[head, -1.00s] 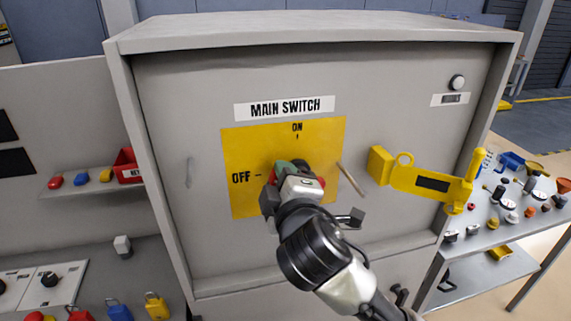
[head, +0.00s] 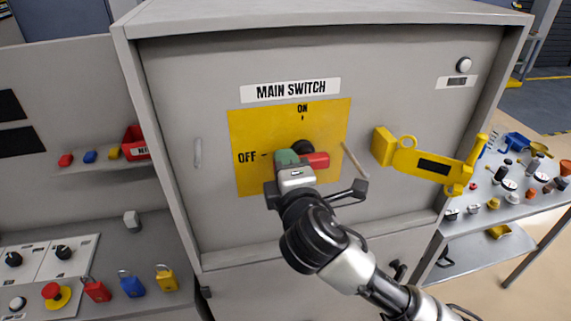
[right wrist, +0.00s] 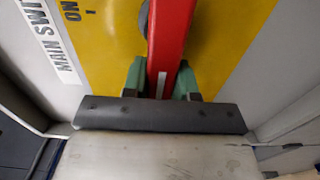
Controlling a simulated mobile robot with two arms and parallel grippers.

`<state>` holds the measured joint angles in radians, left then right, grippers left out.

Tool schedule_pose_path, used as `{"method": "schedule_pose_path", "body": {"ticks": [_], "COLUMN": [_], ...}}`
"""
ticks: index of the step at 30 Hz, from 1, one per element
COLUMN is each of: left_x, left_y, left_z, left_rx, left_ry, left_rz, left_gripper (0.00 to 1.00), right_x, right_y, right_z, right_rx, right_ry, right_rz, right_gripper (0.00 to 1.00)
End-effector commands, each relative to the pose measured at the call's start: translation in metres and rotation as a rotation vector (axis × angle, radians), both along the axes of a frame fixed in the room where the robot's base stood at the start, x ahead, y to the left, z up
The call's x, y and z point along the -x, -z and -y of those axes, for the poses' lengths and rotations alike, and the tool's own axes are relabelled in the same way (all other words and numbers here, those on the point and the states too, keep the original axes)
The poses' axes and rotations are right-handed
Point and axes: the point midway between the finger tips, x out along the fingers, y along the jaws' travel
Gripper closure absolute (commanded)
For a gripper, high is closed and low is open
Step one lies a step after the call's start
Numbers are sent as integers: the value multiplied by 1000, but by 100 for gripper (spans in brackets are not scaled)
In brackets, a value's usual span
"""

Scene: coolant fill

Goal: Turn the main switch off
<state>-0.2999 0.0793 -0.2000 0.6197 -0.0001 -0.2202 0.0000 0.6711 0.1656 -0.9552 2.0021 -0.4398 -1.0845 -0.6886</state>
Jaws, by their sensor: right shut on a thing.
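The main switch has a yellow plate (head: 252,125) marked ON at the top and OFF at the left, on the grey cabinet front. Its red handle (head: 317,160) shows just right of my right gripper (head: 290,158), with the dark round hub (head: 303,147) behind. In the right wrist view the red handle (right wrist: 166,35) runs down between the green fingertips, which are shut on it. The gripper hides part of the handle, so its exact angle is hard to tell in the head view. My left gripper is not in view.
A yellow hasp-like bracket (head: 425,162) sticks out at the right, and a thin rod (head: 354,160) stands near the plate's right edge. Colored padlocks (head: 132,284) stand at the lower left. A table (head: 480,235) with small parts is at the right.

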Motion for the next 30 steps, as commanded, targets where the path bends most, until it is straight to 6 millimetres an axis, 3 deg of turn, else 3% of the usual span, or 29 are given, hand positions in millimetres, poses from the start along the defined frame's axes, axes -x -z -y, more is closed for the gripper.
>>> {"method": "schedule_pose_path", "body": {"ticks": [5, 6, 11, 22, 30], "left_x": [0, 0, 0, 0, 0], "left_y": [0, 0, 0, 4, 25], "left_z": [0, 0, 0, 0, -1], "left_rx": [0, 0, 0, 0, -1], "left_ry": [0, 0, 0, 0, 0], "left_rz": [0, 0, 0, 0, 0], "left_gripper": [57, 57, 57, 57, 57], "right_x": [0, 0, 0, 7, 52], "right_y": [2, 2, 2, 2, 5], "right_z": [0, 0, 0, 2, 17], "right_rx": [8, 8, 6, 2, 1], "right_ry": [1, 1, 0, 0, -3], "right_rz": [-1, -2, -1, 0, 0], "right_gripper": [96, 69, 47, 47, 47]}}
